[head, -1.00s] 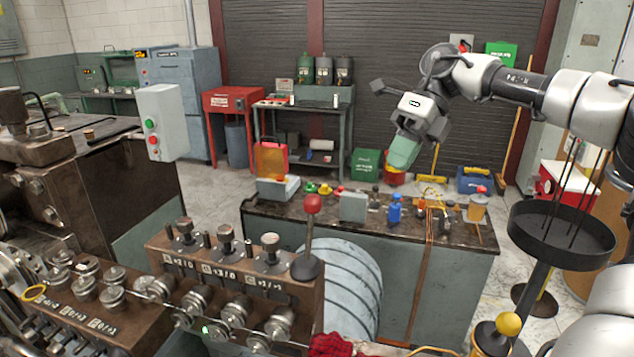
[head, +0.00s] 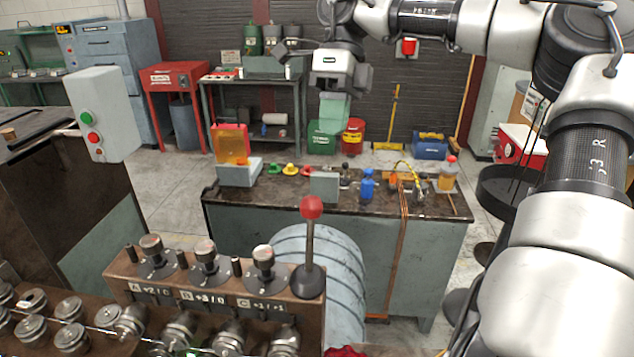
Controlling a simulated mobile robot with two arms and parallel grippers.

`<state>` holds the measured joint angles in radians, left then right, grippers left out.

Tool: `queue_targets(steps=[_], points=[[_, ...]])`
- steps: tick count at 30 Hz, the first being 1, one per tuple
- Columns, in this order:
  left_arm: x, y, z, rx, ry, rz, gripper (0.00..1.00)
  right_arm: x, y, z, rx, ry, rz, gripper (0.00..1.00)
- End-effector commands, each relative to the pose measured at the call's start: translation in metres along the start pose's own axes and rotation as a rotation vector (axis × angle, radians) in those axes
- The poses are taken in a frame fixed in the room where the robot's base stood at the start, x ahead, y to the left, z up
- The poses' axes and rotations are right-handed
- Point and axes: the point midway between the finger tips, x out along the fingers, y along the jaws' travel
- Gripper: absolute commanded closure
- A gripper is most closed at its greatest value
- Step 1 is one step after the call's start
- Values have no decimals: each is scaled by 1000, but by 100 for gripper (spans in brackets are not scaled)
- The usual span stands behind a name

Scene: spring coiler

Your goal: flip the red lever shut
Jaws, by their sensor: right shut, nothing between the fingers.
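The red lever (head: 311,207) has a red ball knob on a dark metal shaft. It stands nearly upright from a round dark base at the right end of the brown roller block (head: 225,280). My right gripper (head: 334,115) has green fingers, shut and empty, pointing down. In the picture it hangs above and slightly right of the red knob, clearly apart from it. My left gripper is out of view.
A workbench (head: 432,207) behind the lever carries a blue bottle (head: 367,187), a grey box (head: 324,186) and small parts. A grey button box (head: 101,113) is at left.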

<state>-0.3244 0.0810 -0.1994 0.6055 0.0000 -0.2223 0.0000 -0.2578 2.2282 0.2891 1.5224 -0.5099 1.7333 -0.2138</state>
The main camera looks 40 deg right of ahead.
Motion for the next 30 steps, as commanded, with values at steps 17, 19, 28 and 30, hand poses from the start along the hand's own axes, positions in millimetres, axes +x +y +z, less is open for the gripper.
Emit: queue_targets(steps=[17, 19, 28, 30], points=[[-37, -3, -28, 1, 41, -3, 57, 90, 24, -3, -5, 1, 1, 100], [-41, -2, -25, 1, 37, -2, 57, 93, 31, -3, -3, 0, 1, 100], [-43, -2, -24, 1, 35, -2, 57, 98, 39, -4, -1, -2, 1, 100], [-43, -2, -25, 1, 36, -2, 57, 98, 39, -4, -1, -2, 1, 100]])
